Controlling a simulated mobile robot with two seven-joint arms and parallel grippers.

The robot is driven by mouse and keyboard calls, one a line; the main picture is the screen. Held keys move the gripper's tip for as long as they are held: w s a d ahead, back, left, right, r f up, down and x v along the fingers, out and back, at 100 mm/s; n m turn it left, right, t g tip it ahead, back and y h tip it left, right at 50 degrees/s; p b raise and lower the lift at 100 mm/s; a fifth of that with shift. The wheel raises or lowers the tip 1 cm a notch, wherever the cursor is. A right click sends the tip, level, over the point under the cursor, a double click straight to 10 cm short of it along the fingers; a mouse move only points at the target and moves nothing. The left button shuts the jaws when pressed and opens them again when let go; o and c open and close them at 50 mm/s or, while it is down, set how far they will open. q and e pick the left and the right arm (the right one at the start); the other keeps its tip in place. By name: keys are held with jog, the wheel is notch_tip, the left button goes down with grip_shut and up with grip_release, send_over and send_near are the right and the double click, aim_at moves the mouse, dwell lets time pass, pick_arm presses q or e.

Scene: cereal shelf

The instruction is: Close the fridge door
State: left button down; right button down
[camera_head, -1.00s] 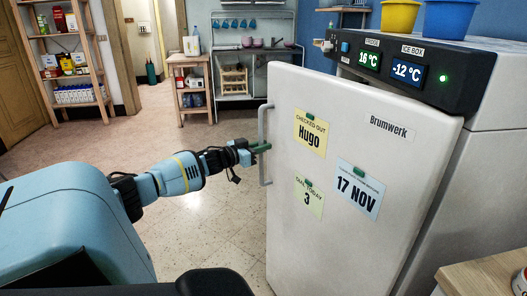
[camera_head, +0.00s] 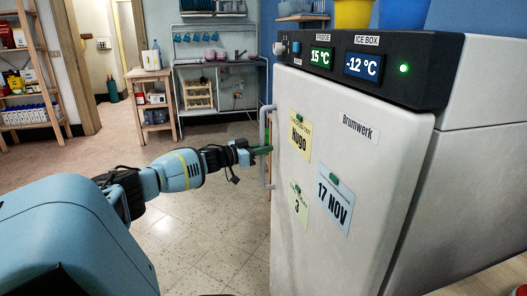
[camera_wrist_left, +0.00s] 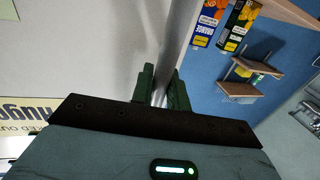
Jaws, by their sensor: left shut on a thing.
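The white fridge door (camera_head: 340,190) carries a Brumwerk label and several paper notes. It stands shut or nearly shut under the black control panel (camera_head: 365,65); I cannot tell whether a thin gap is left. Its grey vertical handle (camera_head: 264,128) is on the door's left side. My left gripper (camera_head: 262,150) comes in from the left and is shut on the handle. In the left wrist view the green fingers (camera_wrist_left: 161,88) sit on both sides of the handle bar (camera_wrist_left: 180,40). My right gripper is not in view.
Yellow (camera_head: 353,14) and blue (camera_head: 401,16) containers stand on top of the fridge. A small wooden trolley (camera_head: 152,105) and a sink unit (camera_head: 215,95) stand at the back. A shelf rack (camera_head: 30,80) is at the far left. The tiled floor between is clear.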

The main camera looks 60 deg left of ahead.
pick_arm(q)
jog(key=shift+w+f, duration=0.25)
jog(key=shift+w, duration=0.45)
jog(key=c, duration=1.4)
grip_release()
jog(key=shift+s+d+r, duration=0.1)
jog(key=shift+r, duration=0.05)
jog(key=shift+c, duration=0.2)
jog(key=shift+s, duration=0.1)
jog(key=s+p, duration=0.5)
jog(key=s, duration=0.2)
jog(key=shift+s, duration=0.3)
